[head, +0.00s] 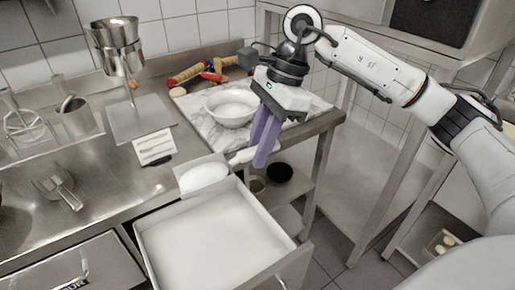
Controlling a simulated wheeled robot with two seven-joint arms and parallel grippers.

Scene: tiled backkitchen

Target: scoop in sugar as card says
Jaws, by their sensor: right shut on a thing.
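My right gripper (262,156) has purple fingers shut on the handle of a white scoop (205,178). The scoop is over the back edge of an open drawer bin (151,262), and its pan looks heaped with white. The bin holds a flat white fill (215,235), which looks like sugar. A white bowl (232,121) stands on a marbled board behind the scoop, and its contents cannot be told. A small card (154,145) with dark lines stands on the counter; its marks are too small to read. My left gripper is out of view.
A metal funnel (116,44) on a stand is at the back left. Red and orange-handled things (200,72) lie behind the bowl. A metal scoop (58,188) lies on the left counter.

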